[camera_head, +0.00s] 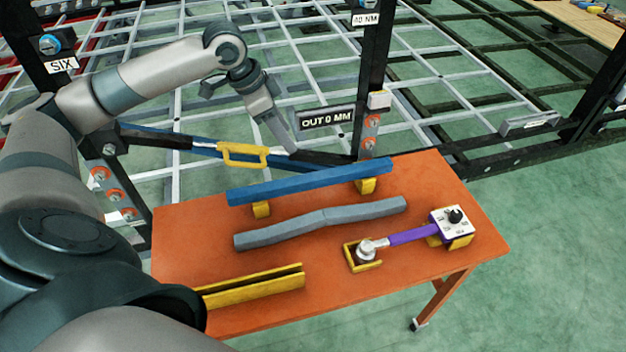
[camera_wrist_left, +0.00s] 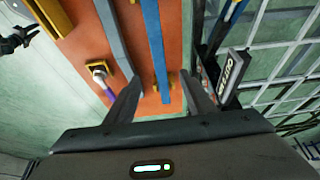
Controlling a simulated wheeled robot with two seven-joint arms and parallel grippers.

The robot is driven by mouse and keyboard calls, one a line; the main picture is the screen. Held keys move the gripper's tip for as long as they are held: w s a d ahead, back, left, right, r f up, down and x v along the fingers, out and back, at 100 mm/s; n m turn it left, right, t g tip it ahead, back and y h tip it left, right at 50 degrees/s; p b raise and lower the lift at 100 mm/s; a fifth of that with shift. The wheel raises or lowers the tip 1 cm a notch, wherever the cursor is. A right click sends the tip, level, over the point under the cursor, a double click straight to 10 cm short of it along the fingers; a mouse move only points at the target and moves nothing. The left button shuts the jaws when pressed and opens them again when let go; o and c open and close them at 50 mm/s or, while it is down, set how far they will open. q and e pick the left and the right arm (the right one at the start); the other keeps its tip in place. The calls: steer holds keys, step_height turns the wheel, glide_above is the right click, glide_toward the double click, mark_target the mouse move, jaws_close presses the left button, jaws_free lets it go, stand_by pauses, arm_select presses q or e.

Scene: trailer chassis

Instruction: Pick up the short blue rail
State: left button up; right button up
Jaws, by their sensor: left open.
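The short blue rail (camera_head: 310,181) lies across two yellow supports near the back edge of the orange table. My left gripper (camera_head: 280,138) is open and empty above and behind the rail, with its fingers pointing down. In the left wrist view the blue rail (camera_wrist_left: 155,50) runs between the two open fingers of my left gripper (camera_wrist_left: 161,76), apart from them and farther from the camera. The head view does not show my right gripper. A small dark shape at the left edge of the left wrist view may be part of it.
A bent grey rail (camera_head: 320,220) lies in front of the blue one. A purple-handled tool (camera_head: 410,234) rests at the right, and a yellow channel (camera_head: 255,288) at the front left. The chassis frame and the "OUT 0 MM" sign (camera_head: 327,119) stand close behind the table.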

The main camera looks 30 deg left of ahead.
arm_select(q)
steer(key=p, duration=0.3)
glide_above(312, 176)
steer(key=s+a, duration=0.2)
step_height(312, 176, down, 10)
steer(key=shift+d+r, duration=0.15)
steer(key=shift+w+f, duration=0.15)
steer(key=shift+f, duration=0.25)
steer(key=shift+d, duration=0.1)
steer(key=shift+d+f+p, duration=0.15)
steer(key=shift+f+p, duration=0.35)
steer(key=shift+f, duration=0.05)
steer(key=p+x, duration=0.1)
steer(key=x, duration=0.2)
steer(key=shift+w+f, duration=0.1)
steer(key=shift+f, duration=0.45)
